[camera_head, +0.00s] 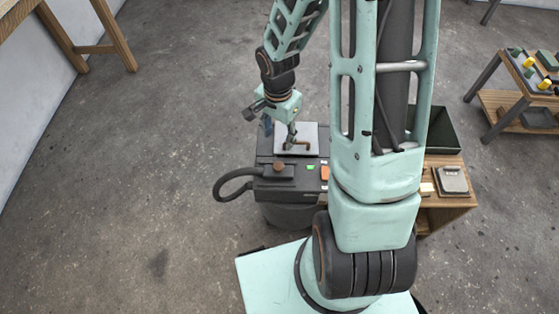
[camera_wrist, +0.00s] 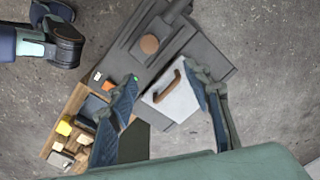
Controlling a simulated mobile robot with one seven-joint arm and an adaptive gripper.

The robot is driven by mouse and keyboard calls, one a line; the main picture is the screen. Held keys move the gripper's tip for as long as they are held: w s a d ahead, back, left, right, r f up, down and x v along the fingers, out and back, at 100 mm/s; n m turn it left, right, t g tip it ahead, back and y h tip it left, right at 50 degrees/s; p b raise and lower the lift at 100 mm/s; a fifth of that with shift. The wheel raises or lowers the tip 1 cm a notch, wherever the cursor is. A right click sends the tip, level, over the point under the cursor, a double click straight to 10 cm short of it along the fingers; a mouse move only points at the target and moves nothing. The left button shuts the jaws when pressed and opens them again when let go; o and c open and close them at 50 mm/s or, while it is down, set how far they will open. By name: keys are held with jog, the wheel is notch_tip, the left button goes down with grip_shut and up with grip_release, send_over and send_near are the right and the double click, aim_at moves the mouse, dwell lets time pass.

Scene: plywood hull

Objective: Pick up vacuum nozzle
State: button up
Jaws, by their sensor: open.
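No piece is clearly recognizable as the vacuum nozzle. The likeliest is a light grey flat piece with a brown bent handle (camera_head: 309,131) on top of a dark machine (camera_head: 264,183); it also shows in the wrist view (camera_wrist: 178,102). My gripper (camera_head: 282,131) is above this piece, its fingers pointing down. In the wrist view my gripper (camera_wrist: 160,76) is open, with the brown handle between the two spread fingers in the picture. No contact shows. In the head view my gripper partly hides the grey piece.
A black hose (camera_head: 222,184) loops out from the machine's left side. A brown round knob (camera_head: 279,168) is on the machine top. A wooden stand (camera_head: 446,200) with a dark open bin (camera_head: 443,137) is at the right.

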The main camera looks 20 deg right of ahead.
jog(key=b, duration=0.2)
send_over(278, 166)
jog(key=shift+m, duration=0.4)
jog(key=f, duration=0.6)
jog(key=shift+w+d, duration=0.2)
jog(key=shift+w, duration=0.1)
jog(key=f, duration=0.2)
jog(key=f+b, duration=0.1)
jog(key=f, duration=0.2)
jog(key=shift+s+a+f, duration=0.2)
jog(key=shift+s+f, duration=0.1)
jog(key=shift+f, duration=0.1)
jog(key=shift+c, duration=0.6)
grip_shut()
